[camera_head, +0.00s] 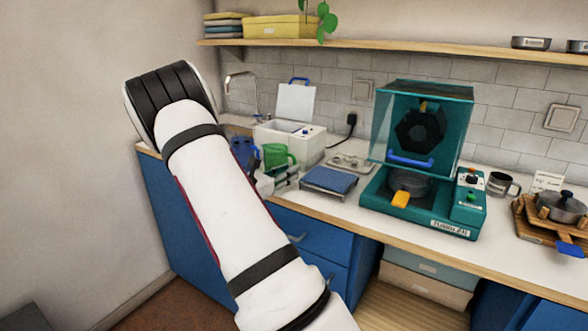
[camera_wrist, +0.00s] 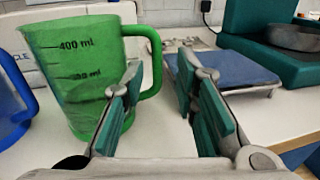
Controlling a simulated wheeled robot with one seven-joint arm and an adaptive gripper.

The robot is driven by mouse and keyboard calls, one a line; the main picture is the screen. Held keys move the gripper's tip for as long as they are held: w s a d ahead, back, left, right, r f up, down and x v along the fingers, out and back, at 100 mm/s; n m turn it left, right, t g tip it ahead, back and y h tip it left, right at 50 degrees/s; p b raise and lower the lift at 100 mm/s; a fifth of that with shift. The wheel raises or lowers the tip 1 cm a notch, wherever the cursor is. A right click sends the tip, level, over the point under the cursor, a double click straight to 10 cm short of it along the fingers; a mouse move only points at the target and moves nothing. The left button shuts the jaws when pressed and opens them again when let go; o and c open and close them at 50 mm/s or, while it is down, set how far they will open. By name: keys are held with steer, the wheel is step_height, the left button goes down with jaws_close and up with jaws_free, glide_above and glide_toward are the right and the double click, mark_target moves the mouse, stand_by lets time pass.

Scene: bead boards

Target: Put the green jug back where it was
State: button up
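The green jug (camera_head: 275,156) stands upright on the counter near the white machine and beside a blue jug (camera_head: 242,149). In the wrist view the green jug (camera_wrist: 75,75) shows its ml marks, with its handle toward the right. My gripper (camera_wrist: 168,85) is open and empty. Its left finger overlaps the jug's right side in the picture, and the handle appears just ahead of the gap between the fingers. I cannot tell whether a finger touches it. In the head view my gripper (camera_head: 276,181) is low over the counter by the jug, partly hidden by my arm.
A blue pad on a metal scale-like stand (camera_head: 329,180) lies to the right of my gripper. The teal machine with a clear hood (camera_head: 425,222) stands farther right. The white box with a raised lid (camera_head: 310,142) is behind the jug. A shelf (camera_head: 400,47) runs above.

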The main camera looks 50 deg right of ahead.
steer(key=a, duration=0.8)
steer(key=s+a+r+m+g+y, duration=0.2)
steer(key=s+a+r+m+y, duration=0.55)
steer(key=s+a+m, duration=0.45)
steer(key=s+a+m+t+y, duration=0.2)
steer(key=s+a+y, duration=0.3)
steer(key=s+a, duration=0.3)
steer(key=s+a+r+m+t+y, duration=0.1)
steer(key=s+a+t+y, duration=0.3)
steer(key=s+a, duration=0.4)
steer(key=a+m+y, duration=0.1)
steer(key=a, duration=0.6)
steer(key=shift+s+a+r, duration=0.15)
steer(key=shift+a+r, duration=0.05)
steer(key=shift+a, duration=0.2)
steer(key=shift+y, duration=0.25)
step_height(320, 180, up, 12)
steer(key=t+p, duration=0.2)
steer(key=p, duration=0.8)
steer(key=shift+d+p, duration=0.25)
steer(key=shift+p, duration=0.05)
